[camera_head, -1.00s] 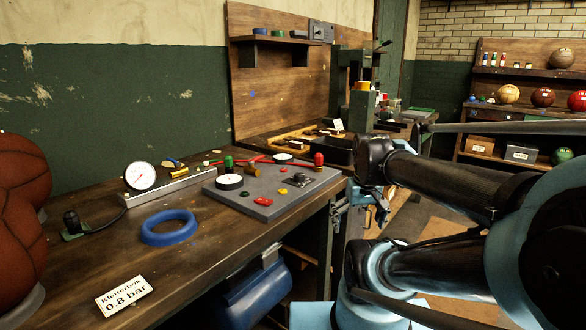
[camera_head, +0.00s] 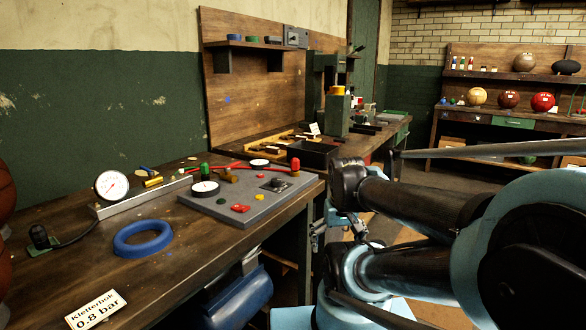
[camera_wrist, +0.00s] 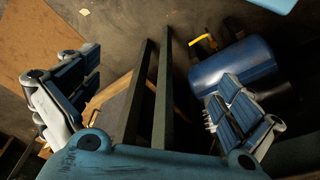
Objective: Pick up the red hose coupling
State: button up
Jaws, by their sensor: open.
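On the grey plate (camera_head: 215,209) on the workbench, an upright red fitting (camera_head: 295,166) stands at the right end of a red hose (camera_head: 255,169). A small flat red piece (camera_head: 240,208) lies near the plate's front edge. I cannot tell for certain which of these is the red hose coupling. My gripper (camera_wrist: 155,75) is open and empty in the wrist view, with the floor and a blue tank below it. In the head view it is partly hidden by my arm, off the bench's right edge and below its top. No red part shows in the wrist view.
The blue tank (camera_wrist: 232,62) sits under the bench. A dark tray (camera_head: 312,153) and a shelf board stand behind.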

aim_at(294, 162)
jog(key=z, duration=0.7)
jog(key=k, duration=1.2)
jog(key=u, duration=0.65)
